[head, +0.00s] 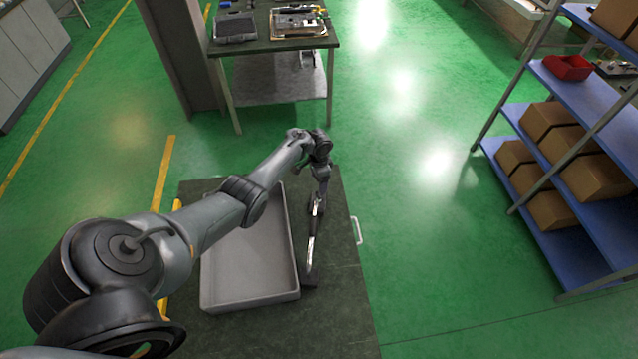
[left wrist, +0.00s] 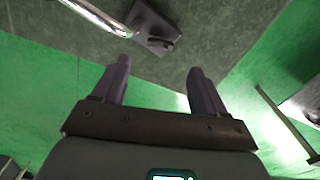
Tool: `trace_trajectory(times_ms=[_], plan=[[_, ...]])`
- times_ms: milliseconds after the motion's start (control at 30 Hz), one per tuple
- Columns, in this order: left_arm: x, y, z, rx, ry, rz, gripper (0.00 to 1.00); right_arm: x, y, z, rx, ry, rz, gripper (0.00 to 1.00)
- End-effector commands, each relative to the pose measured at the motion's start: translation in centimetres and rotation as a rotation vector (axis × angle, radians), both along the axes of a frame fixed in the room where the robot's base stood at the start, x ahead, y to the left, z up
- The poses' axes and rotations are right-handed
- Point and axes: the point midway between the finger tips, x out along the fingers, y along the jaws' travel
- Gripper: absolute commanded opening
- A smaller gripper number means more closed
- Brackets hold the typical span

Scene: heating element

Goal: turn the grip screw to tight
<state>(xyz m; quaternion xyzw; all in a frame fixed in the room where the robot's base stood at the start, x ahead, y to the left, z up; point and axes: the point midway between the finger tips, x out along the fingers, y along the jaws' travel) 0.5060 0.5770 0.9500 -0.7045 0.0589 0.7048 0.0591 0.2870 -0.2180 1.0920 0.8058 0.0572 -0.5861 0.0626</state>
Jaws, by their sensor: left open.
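The heating element shows as a shiny metal rod (head: 311,247) on the dark table right of the grey tray, with a dark block (head: 310,281) at its near end. In the left wrist view, the shiny tube (left wrist: 103,16) is at the top left and a dark block (left wrist: 152,27) lies ahead of the fingers. A small dark knob-like part on this block may be the grip screw (left wrist: 163,44); its setting cannot be read. My left gripper (head: 317,208) is over the far end of the rod. In its wrist view it is open (left wrist: 159,67), with nothing between the fingers. My right gripper is not in view.
A grey tray (head: 250,303) stands on the dark work table (head: 345,300), under and beside my left arm. A white handle (head: 358,231) is at the table's right edge. A second table (head: 270,46) with tools stands behind. Blue shelves (head: 590,100) with boxes stand at right, across clear green floor.

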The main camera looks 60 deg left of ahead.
Motion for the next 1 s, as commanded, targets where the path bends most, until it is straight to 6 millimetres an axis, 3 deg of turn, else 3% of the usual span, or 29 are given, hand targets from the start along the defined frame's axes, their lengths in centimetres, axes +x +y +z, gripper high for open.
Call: trace_trajectory(times_ms=[33, 200, 633, 867, 1000], plan=[[0.0, 0.0, 1.1, 0.001, -0.001, 0.001, 0.72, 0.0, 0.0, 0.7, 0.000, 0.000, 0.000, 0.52], [0.0, 0.0, 2.7, -0.001, -0.001, 0.001, 0.72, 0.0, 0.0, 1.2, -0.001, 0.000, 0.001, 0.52], [0.0, 0.0, 3.4, 0.000, 0.001, 0.000, 0.72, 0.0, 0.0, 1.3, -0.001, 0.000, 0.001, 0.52], [-0.6, 0.6, 3.6, 0.018, 0.035, 0.125, 0.37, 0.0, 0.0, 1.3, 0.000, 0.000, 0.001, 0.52], [-0.6, 3.1, 6.3, 0.104, 0.058, 0.483, 0.36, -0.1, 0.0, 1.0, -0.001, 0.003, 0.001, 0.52]])
